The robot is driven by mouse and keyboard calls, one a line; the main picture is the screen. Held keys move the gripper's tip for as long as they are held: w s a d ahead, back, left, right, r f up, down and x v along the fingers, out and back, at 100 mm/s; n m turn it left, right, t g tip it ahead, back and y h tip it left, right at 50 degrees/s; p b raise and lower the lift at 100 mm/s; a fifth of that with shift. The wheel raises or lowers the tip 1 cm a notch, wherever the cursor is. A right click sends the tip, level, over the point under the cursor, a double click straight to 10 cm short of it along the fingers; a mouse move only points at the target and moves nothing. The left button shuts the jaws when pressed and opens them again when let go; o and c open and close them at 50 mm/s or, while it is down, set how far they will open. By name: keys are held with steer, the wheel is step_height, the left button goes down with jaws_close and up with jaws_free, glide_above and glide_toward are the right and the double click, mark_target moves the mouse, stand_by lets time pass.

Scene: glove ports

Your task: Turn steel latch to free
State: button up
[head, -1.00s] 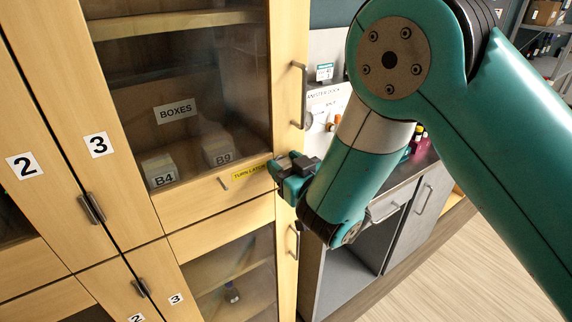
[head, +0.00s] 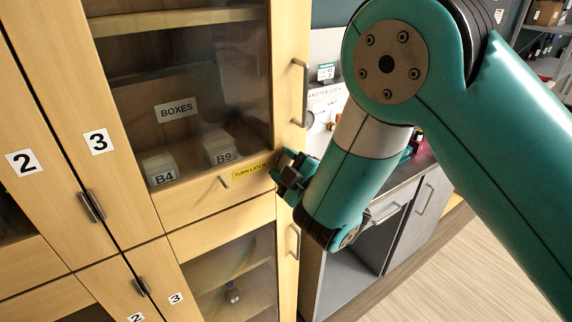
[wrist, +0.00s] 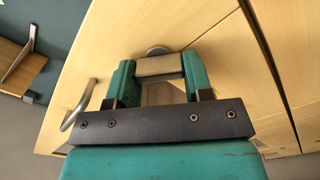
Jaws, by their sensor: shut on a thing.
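The steel latch (wrist: 158,67) shows in the wrist view as a grey metal bar with a round base behind it on the wooden cabinet front. My gripper (wrist: 158,72) has a teal finger on each side of the bar and is shut on it. In the head view my gripper (head: 287,174) is at the right edge of the cabinet, just right of the yellow "TURN LATCH" label (head: 250,171). The latch is hidden there behind the gripper.
A glazed door (head: 190,90) with a long handle (head: 299,93) is above the gripper, with boxes B4 (head: 160,170) and B9 (head: 219,148) behind the glass. A lower handle (head: 295,241) is below the gripper. A grey counter unit (head: 410,190) stands to the right.

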steer(key=n, duration=0.3)
steer(key=shift+f+n, duration=0.15)
steer(key=shift+n, duration=1.95)
steer(key=o, duration=0.9)
steer(key=shift+s+f, duration=0.1)
